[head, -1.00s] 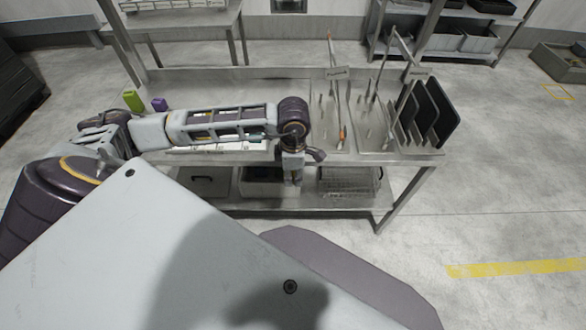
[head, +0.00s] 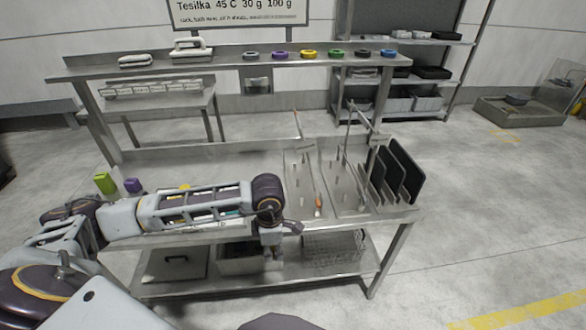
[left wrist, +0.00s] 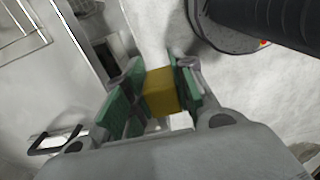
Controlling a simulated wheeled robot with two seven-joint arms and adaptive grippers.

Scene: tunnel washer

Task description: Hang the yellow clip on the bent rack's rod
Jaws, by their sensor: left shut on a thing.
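My left gripper (head: 274,252) hangs just in front of the work table's front edge, left of the racks. In the left wrist view the gripper (left wrist: 155,92) is shut on a yellow block-like clip (left wrist: 161,91) between its green pads. The clip is not clear in the head view. Two metal racks with short pegs stand on the table: a left rack (head: 302,184) and a right rack (head: 345,190). A thin rod (head: 297,124) rises at the left rack, and a leaning rod (head: 351,118) at the right one. I cannot tell which is bent. My right gripper is not in view.
Dark upright trays (head: 403,172) stand at the table's right end. A green block (head: 105,183) and a purple block (head: 133,185) stand at the left. An orange-tipped thing (head: 318,205) lies by the racks. Coloured rings line the upper shelf (head: 220,66). A wire basket (head: 333,245) sits below.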

